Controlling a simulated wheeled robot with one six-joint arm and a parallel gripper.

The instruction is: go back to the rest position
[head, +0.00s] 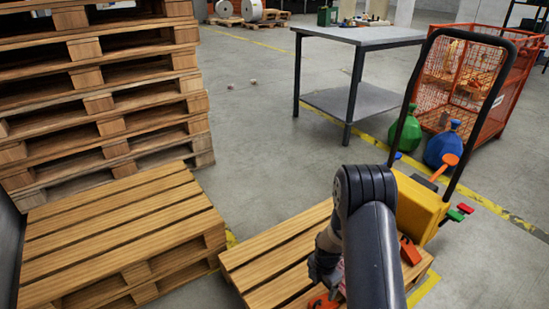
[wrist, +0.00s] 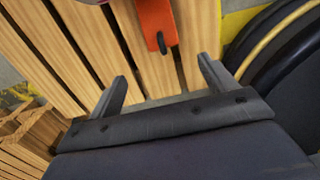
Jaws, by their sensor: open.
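My gripper (wrist: 162,69) is open in the wrist view, its two dark fingers apart with nothing between them. It points down over the slats of a wooden pallet (wrist: 85,45). An orange part (wrist: 154,22) with a dark slot lies beyond the fingertips, apart from them. In the head view my dark arm reaches over the low pallet (head: 270,245), and my gripper (head: 325,268) is low over its slats. The fingertips are hard to make out there. An orange piece (head: 322,301) shows just below the gripper.
A yellow unit (head: 420,208) with a black handle frame (head: 487,105) stands right of my arm. Stacked pallets (head: 110,100) and a low pallet (head: 120,230) are left.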

